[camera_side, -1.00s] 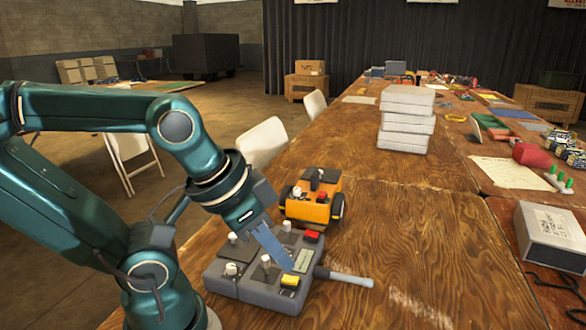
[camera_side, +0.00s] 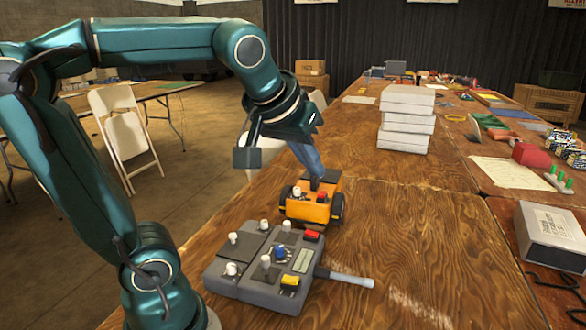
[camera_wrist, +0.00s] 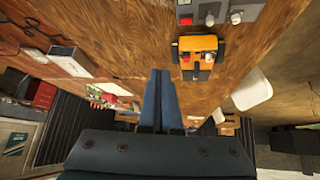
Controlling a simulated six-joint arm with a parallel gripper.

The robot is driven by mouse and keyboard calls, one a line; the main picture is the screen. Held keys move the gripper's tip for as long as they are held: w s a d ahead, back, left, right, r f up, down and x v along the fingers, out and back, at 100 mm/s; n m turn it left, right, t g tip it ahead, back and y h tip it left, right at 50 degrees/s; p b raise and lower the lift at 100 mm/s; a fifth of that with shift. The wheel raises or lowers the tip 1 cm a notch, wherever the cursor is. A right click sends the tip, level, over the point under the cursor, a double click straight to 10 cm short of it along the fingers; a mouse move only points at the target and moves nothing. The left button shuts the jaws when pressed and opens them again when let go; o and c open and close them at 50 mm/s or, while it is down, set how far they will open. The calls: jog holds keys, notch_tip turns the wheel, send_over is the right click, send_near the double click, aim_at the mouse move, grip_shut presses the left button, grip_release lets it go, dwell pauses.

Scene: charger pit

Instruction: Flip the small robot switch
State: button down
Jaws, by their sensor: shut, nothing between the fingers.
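The small robot (camera_side: 308,211) is an orange box on black wheels, standing on the wooden table behind the grey controller. Its top carries a red button (camera_side: 322,196), a white knob (camera_side: 297,191) and a dark upright part that my gripper partly overlaps. My gripper (camera_side: 318,176) is shut and empty, with its blue fingers pointing down over the robot's top in the side view. I cannot tell whether the fingertips touch it. In the wrist view the robot (camera_wrist: 198,50) is above and right of the fingertips (camera_wrist: 160,72). The grey controller (camera_side: 232,284) has several knobs and yellow and red buttons.
A stack of white boxes (camera_side: 407,118) stands behind and right of the robot. A white box (camera_side: 552,236) lies at the right edge. A white folding chair (camera_side: 123,138) stands left of the table.

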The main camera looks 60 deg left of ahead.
jog(key=w+a+n+g+y, duration=0.1)
jog(key=w+a+n+y, duration=0.1)
jog(key=w+a, duration=0.3)
jog(key=a+n, duration=0.1)
jog(key=a, duration=0.2)
jog(key=shift+w+a, duration=0.3)
send_over(322, 193)
jog(key=s+d, duration=0.1)
jog(key=s, duration=0.1)
notch_tip(322, 193, down, 8)
jog(key=shift+w+d+f, duration=0.1)
jog(key=shift+d+f, duration=0.05)
jog(key=shift+f, duration=0.8)
jog(key=shift+w+d+f, duration=0.1)
jog(key=shift+d+f, duration=0.05)
jog(key=shift+f, duration=0.8)
jog(key=shift+s, duration=0.1)
